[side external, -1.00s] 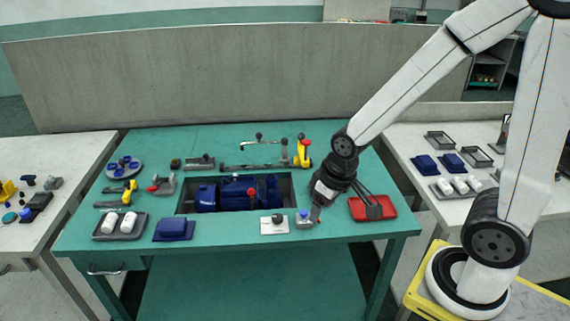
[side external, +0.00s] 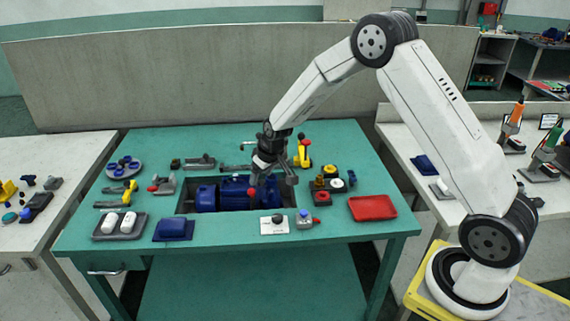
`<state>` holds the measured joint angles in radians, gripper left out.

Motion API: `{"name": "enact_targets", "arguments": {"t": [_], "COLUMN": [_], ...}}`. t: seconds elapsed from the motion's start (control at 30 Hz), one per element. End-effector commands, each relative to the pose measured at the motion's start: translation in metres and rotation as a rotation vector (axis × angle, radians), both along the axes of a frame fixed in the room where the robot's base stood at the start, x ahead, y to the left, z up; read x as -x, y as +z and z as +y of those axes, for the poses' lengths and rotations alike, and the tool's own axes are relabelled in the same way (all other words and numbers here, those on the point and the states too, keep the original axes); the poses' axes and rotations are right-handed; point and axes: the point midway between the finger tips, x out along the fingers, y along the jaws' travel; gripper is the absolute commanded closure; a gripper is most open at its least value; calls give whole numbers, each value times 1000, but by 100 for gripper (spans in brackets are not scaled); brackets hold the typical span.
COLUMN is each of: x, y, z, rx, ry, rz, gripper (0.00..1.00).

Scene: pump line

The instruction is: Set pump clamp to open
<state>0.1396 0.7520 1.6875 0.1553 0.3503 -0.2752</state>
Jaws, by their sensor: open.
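A blue pump (side external: 207,197) lies in a dark recess in the green bench. A red knob (side external: 252,192) shows at the pump's middle; I cannot tell whether it belongs to the pump clamp, or how its lever is set. My gripper (side external: 273,180) is open and empty above the right part of the pump, close to the red knob. It hides part of the pump and of the bar behind it. Other lever devices stand around the recess: one with a red knob (side external: 153,188) at the left and a yellow one with a red top (side external: 303,152) at the back right.
A white plate with a dark knob (side external: 273,225) and a grey switch box (side external: 304,220) sit at the front. Several push buttons (side external: 330,172) and a red tray (side external: 373,208) are at the right.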

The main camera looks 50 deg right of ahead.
Motion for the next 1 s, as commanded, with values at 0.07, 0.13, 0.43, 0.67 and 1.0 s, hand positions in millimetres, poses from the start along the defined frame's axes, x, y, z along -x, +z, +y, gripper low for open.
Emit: {"name": "enact_targets", "arguments": {"t": [0.07, 0.13, 0.43, 0.67, 1.0], "x": [-15, -25, -44, -45, -51], "y": [-13, -21, -38, -39, -55], "z": [-8, -13, -24, -24, -24], "rx": [1, 1, 4, 4, 4], "ry": [-1, -3, -1, 0, 0], "rz": [-8, -16, -33, -33, -33], "gripper": [25, 25, 25, 25, 25]}}
